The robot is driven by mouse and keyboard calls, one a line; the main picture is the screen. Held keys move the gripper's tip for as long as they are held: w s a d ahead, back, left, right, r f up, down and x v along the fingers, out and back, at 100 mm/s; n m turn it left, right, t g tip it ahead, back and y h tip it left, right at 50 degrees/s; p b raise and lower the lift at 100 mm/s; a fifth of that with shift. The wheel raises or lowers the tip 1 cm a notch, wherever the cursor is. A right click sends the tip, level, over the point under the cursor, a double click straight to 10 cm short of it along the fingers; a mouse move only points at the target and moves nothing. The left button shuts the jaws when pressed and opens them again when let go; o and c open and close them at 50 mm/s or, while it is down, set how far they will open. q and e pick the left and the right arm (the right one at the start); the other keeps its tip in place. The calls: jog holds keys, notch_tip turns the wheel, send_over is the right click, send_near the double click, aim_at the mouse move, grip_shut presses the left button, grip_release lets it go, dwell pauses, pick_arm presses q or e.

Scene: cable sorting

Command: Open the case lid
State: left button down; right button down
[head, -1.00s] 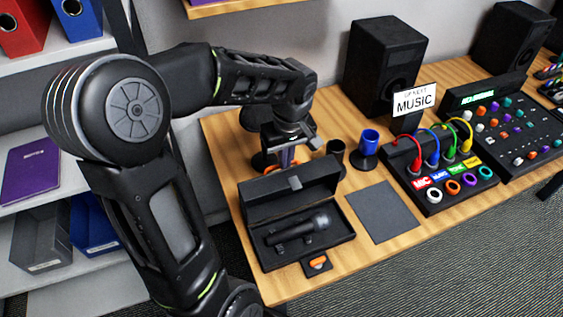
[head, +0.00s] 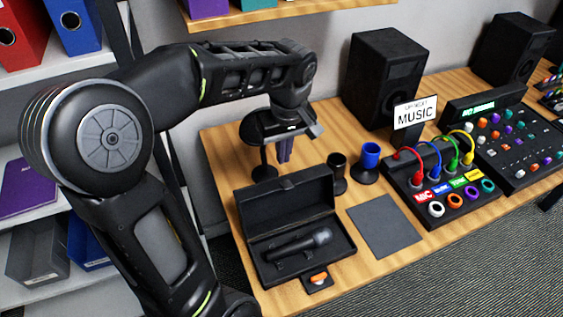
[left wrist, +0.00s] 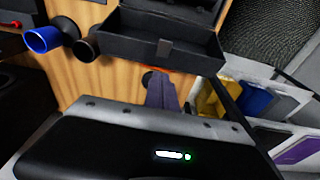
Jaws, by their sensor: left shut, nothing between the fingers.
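The black case (head: 352,247) sits near the table's front left corner with its lid (head: 290,205) standing open at the back. A dark microphone (head: 300,243) lies in the base. My left gripper (head: 284,158) is behind the raised lid, fingers shut, pointing down and empty. It looks apart from the lid. In the left wrist view, the purple-grey fingers (left wrist: 162,90) show below the case lid (left wrist: 185,57), which has a small grey tab. My right gripper is not in view.
A small orange-topped item (head: 318,279) lies in front of the case. A black cup (head: 337,172), a blue cup (head: 370,160) and a grey mat (head: 384,227) are to the right. A speaker (head: 375,80) and a cable box (head: 440,200) stand further right. A round-based stand is behind the case.

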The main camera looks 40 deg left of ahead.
pick_arm(q)
jog(key=shift+s+d+r, duration=0.1)
jog(key=shift+d+r, duration=0.15)
jog(key=shift+r, duration=0.35)
jog(key=shift+s+d+r, duration=0.15)
jog(key=shift+d+r, duration=0.1)
jog(key=shift+r, duration=0.4)
jog(key=shift+s+d+r, duration=0.1)
jog(key=shift+d+r, duration=0.15)
jog(key=shift+r, duration=0.35)
